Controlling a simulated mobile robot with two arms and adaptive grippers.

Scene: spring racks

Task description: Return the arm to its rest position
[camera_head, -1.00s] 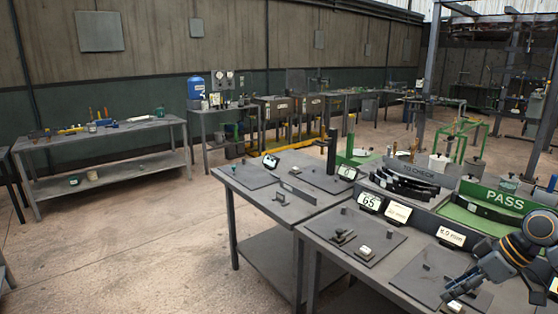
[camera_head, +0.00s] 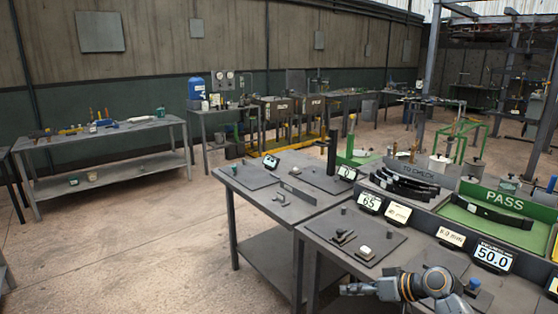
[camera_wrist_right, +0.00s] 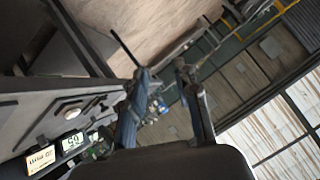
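My right gripper (camera_head: 348,289) is at the bottom of the head view, pointing left, just in front of the near edge of the front table (camera_head: 330,262). In the right wrist view my right gripper (camera_wrist_right: 160,82) shows two separated fingers with nothing between them. The view there is tilted, with the wall and floor beyond the fingers. My left gripper and arm are not in either view.
The table holds dark plates, a "65" display (camera_head: 369,202), a "50.0" display (camera_head: 492,257), a "TO CHECK" rack (camera_head: 414,172) of dark leaf springs and a green "PASS" tray (camera_head: 470,219). Open floor (camera_head: 140,240) lies to the left.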

